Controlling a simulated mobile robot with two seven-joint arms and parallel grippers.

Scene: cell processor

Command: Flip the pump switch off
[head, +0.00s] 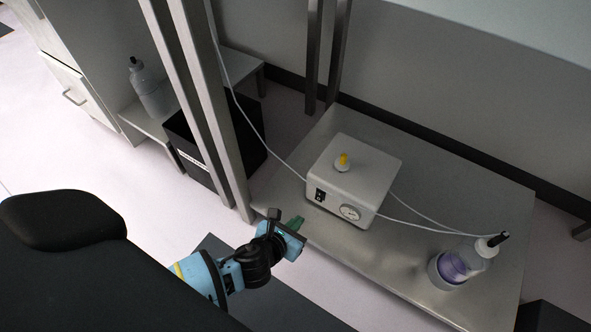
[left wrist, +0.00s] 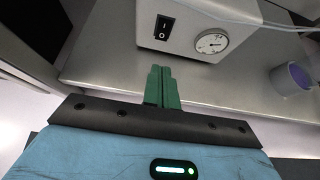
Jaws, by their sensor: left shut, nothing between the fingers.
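The pump is a pale grey box (head: 362,174) on a low metal shelf, with a yellow-topped knob (head: 343,160) on top. Its front has a black rocker switch (head: 320,195) at the left and a round gauge (head: 350,212) to the right. In the left wrist view the switch (left wrist: 164,27) shows a line mark at the top and a circle at the bottom. My left gripper (head: 296,222), with green fingers, is shut and empty, in front of and below the switch, apart from it. Its fingers (left wrist: 161,86) point at the pump's front. My right gripper is not in view.
A bottle with purple liquid (head: 455,265) stands at the right of the metal shelf (head: 400,262), joined to the pump by tubing. Metal posts (head: 215,110) rise left of the pump. A black box (head: 215,145) and a clear bottle (head: 147,90) are farther left.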

